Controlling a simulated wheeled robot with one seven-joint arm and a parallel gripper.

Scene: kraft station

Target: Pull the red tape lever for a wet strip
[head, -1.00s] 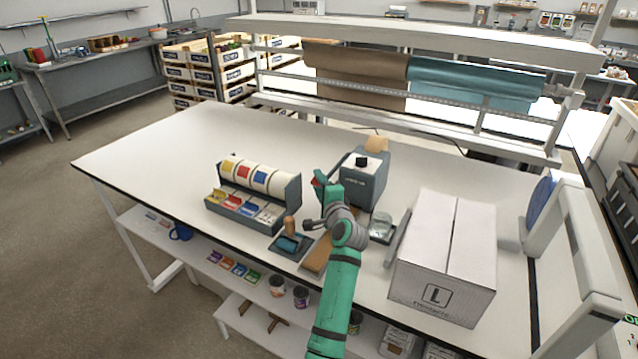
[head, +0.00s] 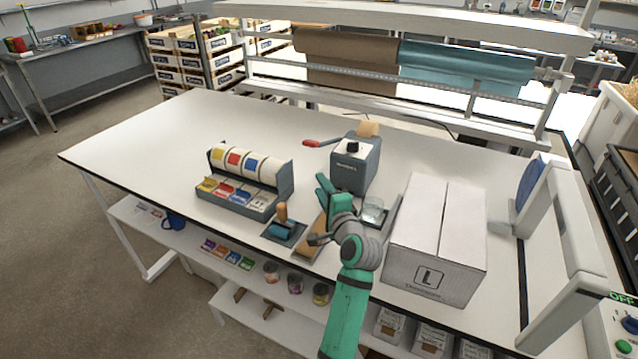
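The tape dispenser (head: 355,165) is a dark grey box on the white table, with a black knob and tan paper at its top. Its red lever (head: 312,143) sticks out to the left of the dispenser, red end outward. My gripper (head: 322,186), green, is in front of the dispenser and below the lever in the picture, apart from the red end. Its fingers are small and seen at an angle, so I cannot tell how far apart they are. Nothing is visibly held. No wet strip can be made out.
A label roll holder (head: 244,180) stands to the left. A wooden-handled tool (head: 282,213) lies on a dark pad in front. The table's left part is clear.

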